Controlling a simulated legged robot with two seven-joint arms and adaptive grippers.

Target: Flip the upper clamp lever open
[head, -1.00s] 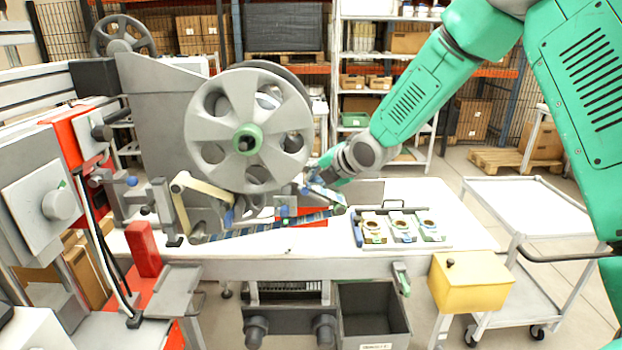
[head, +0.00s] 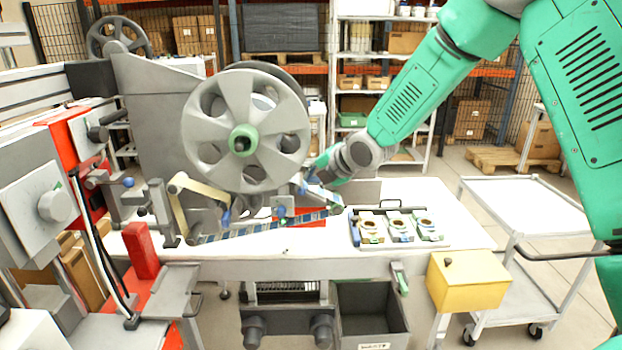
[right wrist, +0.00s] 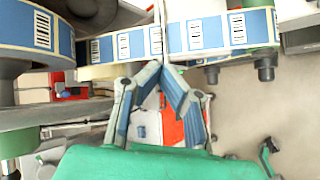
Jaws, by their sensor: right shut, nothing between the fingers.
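My right gripper (head: 312,183) is at the right edge of the big grey reel (head: 200,137), above the tape path. In the right wrist view its two blue-padded fingers (right wrist: 160,68) meet at the tips, shut and empty. The tips are close to the lower edge of the white and blue label tape (right wrist: 198,36). A thin pale upright bar (right wrist: 161,22) stands in front of the tape just above the tips; I cannot tell if it is the upper clamp lever. The clamp is small and partly hidden by the gripper in the head view. My left gripper is out of view.
The label tape (head: 262,228) runs low across the machine. A grey bin (head: 372,325) stands below. A cart (head: 530,200) is at right.

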